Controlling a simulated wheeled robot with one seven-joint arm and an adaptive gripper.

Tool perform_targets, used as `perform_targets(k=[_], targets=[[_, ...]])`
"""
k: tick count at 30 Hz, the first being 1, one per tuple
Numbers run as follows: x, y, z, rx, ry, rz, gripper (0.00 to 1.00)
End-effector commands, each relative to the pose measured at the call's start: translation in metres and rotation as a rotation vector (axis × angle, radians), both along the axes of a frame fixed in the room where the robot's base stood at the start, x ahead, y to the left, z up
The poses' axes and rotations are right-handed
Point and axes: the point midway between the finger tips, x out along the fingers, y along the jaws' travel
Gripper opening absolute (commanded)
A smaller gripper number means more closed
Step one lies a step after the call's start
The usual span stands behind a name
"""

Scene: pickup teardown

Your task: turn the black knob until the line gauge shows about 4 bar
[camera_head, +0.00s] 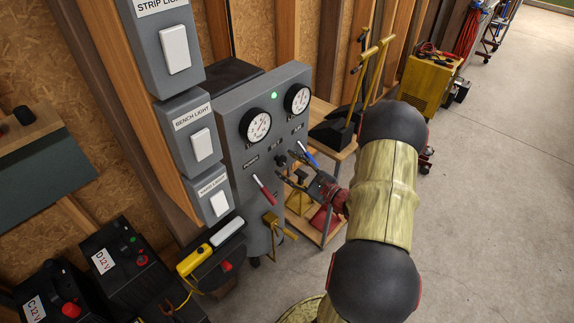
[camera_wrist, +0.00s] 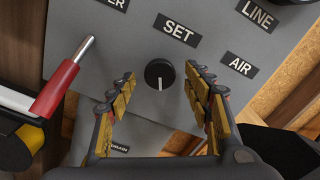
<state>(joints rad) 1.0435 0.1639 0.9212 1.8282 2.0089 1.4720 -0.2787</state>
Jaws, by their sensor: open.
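The black knob (camera_wrist: 159,74) sits on the grey panel below the SET label, its white mark pointing down in the wrist view. It also shows small in the head view (camera_head: 281,160). My gripper (camera_wrist: 161,79) is open, with its fingers on either side of the knob and visible gaps on both sides. In the head view my gripper (camera_head: 292,170) is close in front of the panel. The line gauge (camera_head: 298,98) is the upper right dial, judging by the LINE label; its reading is too small to tell. Another gauge (camera_head: 255,125) is to its left.
A red-handled lever (camera_wrist: 63,88) stands out left of the knob, and a blue-handled lever (camera_head: 308,153) is to the right in the head view. A green lamp (camera_head: 274,95) is lit on the panel (camera_head: 233,160). Light switches (camera_head: 201,146) are at left; open floor is at right.

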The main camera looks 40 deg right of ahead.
Motion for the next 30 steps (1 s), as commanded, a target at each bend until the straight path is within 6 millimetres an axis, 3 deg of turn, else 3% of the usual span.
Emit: perform_targets(k=[15,21,30], targets=[[-0.091,-0.008,0.0,0.001,0.0,-0.004,0.51],[-0.108,-0.009,0.0,0.001,0.0,-0.003,0.51],[-0.111,-0.008,0.0,0.0,0.0,-0.001,0.51]])
